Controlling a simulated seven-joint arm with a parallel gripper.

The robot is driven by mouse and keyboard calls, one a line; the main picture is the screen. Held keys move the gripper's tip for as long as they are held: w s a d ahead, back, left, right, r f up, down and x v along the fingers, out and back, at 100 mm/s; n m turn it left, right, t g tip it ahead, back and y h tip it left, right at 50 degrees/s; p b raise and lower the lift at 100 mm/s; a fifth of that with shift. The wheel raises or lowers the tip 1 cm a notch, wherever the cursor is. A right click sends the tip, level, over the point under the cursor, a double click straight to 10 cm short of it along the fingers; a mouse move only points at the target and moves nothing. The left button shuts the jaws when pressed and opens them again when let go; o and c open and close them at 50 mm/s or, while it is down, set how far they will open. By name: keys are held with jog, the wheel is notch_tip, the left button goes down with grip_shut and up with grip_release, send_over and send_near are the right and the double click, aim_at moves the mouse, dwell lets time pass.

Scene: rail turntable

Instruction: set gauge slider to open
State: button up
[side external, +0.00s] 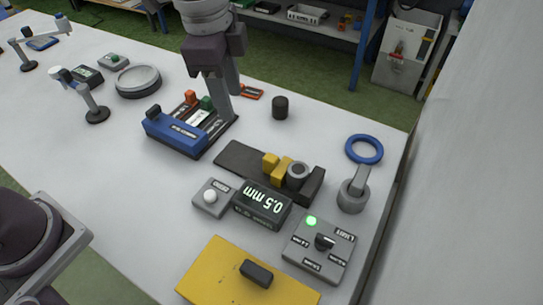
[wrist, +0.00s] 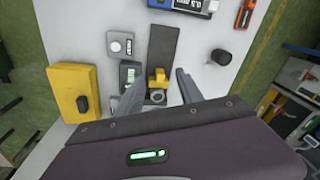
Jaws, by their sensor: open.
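The gauge is a dark rail (side external: 240,160) with a yellow stepped slider (side external: 277,166) near its right end, close to a grey round part (side external: 299,174) in a dark end block. Its display (side external: 264,202) reads 0.5 mm. In the wrist view the slider (wrist: 158,78) lies on the rail (wrist: 164,48) between my fingers as seen from above. My gripper (side external: 217,108) is open and empty, pointing down. In the side view it overlaps the blue unit; its height above the table is unclear. Whether the slider touches the round part cannot be told.
A blue unit (side external: 172,134) with coloured handles stands left of the rail. A white-button box (side external: 211,197), a grey dial box (side external: 320,247) with a lit green lamp and a yellow block (side external: 225,272) stand nearer. A black cylinder (side external: 280,107) and blue ring (side external: 364,149) lie beyond.

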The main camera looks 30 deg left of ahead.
aim_at(271, 157)
jog(key=w+d+f+m, duration=0.1)
jog(key=d+f, duration=0.1)
jog(key=f, duration=0.1)
jog(key=w+d+f+m+g, duration=0.1)
jog(key=d+f+m, duration=0.1)
jog(key=f, duration=0.1)
jog(key=w+d+f+m, duration=0.1)
jog(key=d+f, duration=0.1)
jog(key=f, duration=0.1)
jog(key=shift+d, duration=0.1)
notch_tip(271, 157, down, 7)
jog(key=shift+f, duration=0.1)
grip_shut()
dwell(0.8)
